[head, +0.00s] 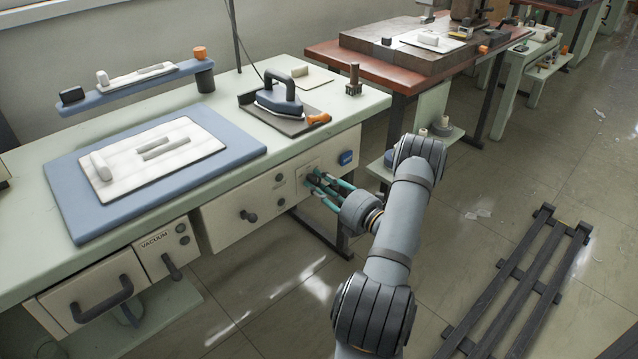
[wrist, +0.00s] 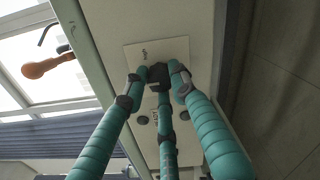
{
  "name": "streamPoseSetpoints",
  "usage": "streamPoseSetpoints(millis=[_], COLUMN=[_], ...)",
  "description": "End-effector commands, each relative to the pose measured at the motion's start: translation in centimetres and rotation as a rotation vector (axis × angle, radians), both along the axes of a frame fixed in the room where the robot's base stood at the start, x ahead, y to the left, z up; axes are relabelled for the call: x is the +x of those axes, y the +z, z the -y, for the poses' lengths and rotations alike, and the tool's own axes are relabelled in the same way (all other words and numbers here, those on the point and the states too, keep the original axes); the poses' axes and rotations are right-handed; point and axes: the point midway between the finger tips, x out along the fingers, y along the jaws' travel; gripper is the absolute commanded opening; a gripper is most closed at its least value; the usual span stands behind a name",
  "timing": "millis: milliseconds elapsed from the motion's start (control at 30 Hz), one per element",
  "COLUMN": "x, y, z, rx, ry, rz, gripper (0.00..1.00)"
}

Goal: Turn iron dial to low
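The iron dial (wrist: 157,73) is a small dark knob on a pale plate (wrist: 178,46) on the front panel of the green ironing station. My gripper (wrist: 159,76) has three teal fingers that converge around the dial, with one tip on each side and the third below it. The tips look closed against the knob, and they hide part of it. In the head view my gripper (head: 313,182) reaches the front panel from the right. The dial's pointer and the fine marks on the plate are too small to read.
The iron (head: 279,97) rests on a dark tray on the station top. A blue switch (head: 346,158) sits right of the plate. A dark slatted rack (head: 530,277) lies on the floor at right.

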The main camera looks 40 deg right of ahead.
Motion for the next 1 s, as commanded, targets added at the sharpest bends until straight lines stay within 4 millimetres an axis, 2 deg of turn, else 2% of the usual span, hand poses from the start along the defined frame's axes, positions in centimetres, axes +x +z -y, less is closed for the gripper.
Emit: streamPoseSetpoints(millis=[300, 667, 767, 1000], x=[0.0, -0.5, -1.8, -6.9], y=[0.0, 0.0, 0.0, 0.0], z=[0.0, 0.2, 0.4, 0.7], rx=[-0.001, 0.0, 0.002, 0.002], ry=[-0.001, -0.003, -0.006, -0.008], rz=[0.001, -0.001, -0.002, -0.001], gripper=[0.44, 0.45, 0.45, 0.45])
